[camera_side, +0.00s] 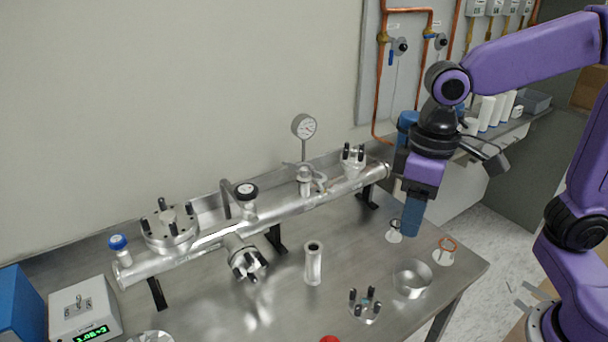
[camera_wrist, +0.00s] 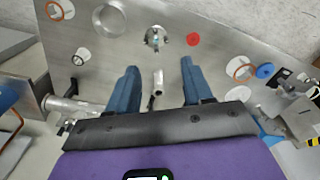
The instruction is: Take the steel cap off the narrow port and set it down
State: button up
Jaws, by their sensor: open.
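My gripper (camera_side: 411,222) is open and empty, pointing down above the right part of the table, right of the steel manifold (camera_side: 215,238). Its two blue fingers (camera_wrist: 159,66) are spread apart in the wrist view. Capped ports with black studs stand on the manifold: a small one at the right end (camera_side: 353,163), a wide one at the left (camera_side: 169,228) and one facing front (camera_side: 248,263). I cannot tell for certain which is the narrow port. In the wrist view, only part of the manifold (camera_wrist: 72,105) shows at the left, its caps mostly hidden.
A steel tube (camera_side: 313,264) stands upright on the bench; it also shows between the fingers in the wrist view (camera_wrist: 158,84). A gauge (camera_side: 304,127) rises behind the manifold.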

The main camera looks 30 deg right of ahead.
jog(key=w+a+r+m, duration=0.25)
jog(key=w+m, duration=0.35)
jog(key=w, duration=0.5)
jog(key=w+a+r+m, duration=0.2)
jog(key=w+r+m, duration=0.3)
jog(key=w, duration=0.6)
jog(key=m+y, duration=0.1)
jog(key=m, duration=1.2)
send_over(304, 168)
jog(key=shift+d+f, duration=0.15)
jog(key=shift+f, duration=2.9)
jog(key=shift+d+f, duration=0.1)
jog(key=shift+f, duration=2.9)
jog(key=shift+s+a+f, duration=0.1)
jog(key=shift+f, duration=1.2)
jog(key=shift+a+f, duration=0.1)
jog(key=shift+f, duration=1.15)
grip_shut()
